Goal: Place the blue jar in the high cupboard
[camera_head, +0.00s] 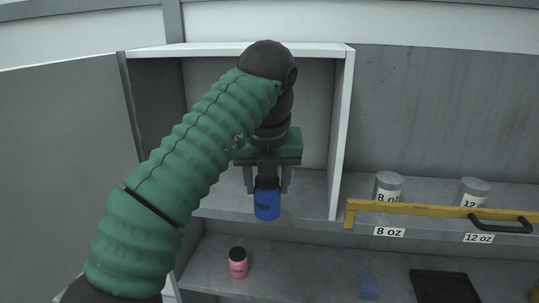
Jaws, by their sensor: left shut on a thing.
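The blue jar (267,203) has a dark lid and hangs upright below my left gripper (267,184). The gripper is shut on the jar near its lid. My green-sleeved left arm comes in from the lower left. The high cupboard (345,130) is an open white-framed box behind the gripper. The jar shows in front of the cupboard's bottom shelf and front edge; I cannot tell how far it is from that edge. The arm hides part of the cupboard's left side and inside. My right gripper is not in view.
A pink jar (238,263) with a black lid stands on the lower surface. Jars stand on the right shelf behind a yellow bar (435,209) with a black handle. A small blue square (368,287) and a black slab (444,287) lie at the lower right.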

